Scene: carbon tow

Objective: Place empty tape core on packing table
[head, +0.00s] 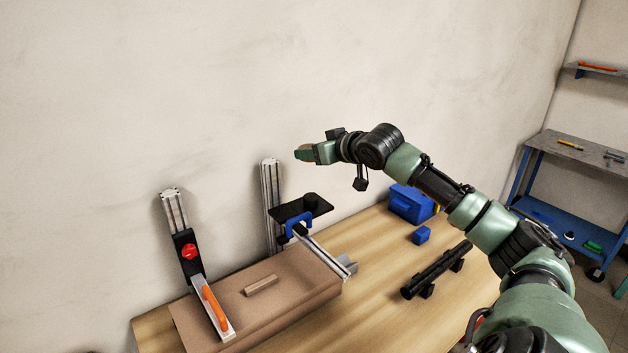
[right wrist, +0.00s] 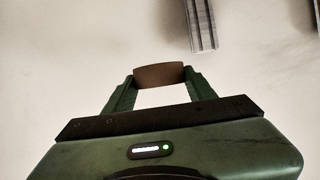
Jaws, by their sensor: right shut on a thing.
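My right gripper (head: 306,153) is raised in front of the wall, above the wooden table. It is shut on a brown curved piece, which looks like the tape core (right wrist: 159,75). In the right wrist view the piece sits between the two green fingertips. My left gripper is not in view.
A brown box-like block (head: 300,300) with metal uprights stands on the table's left side. A black tube (head: 436,270), a blue toolbox (head: 410,204) and a small blue block (head: 421,235) are to the right. A blue-legged workbench (head: 580,150) stands at far right.

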